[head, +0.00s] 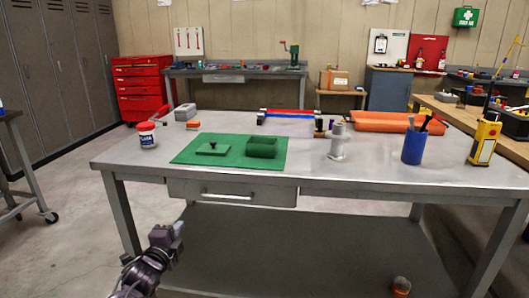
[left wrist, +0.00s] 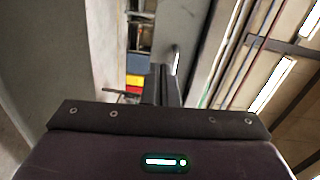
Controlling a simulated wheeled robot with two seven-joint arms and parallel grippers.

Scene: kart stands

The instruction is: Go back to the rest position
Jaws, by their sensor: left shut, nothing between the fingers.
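My left gripper (head: 176,229) shows low in the head view, in front of the grey workbench (head: 320,180) and below its drawer. It is shut and empty, apart from the bench. In the left wrist view the gripper's dark body fills the lower part, and its fingers (left wrist: 168,88) point away together with nothing seen between them. At the bottom right of the head view a small part with an orange top (head: 401,284) shows; I cannot tell for sure what it is. My right gripper is not clearly in view.
Open floor (head: 70,240) lies left.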

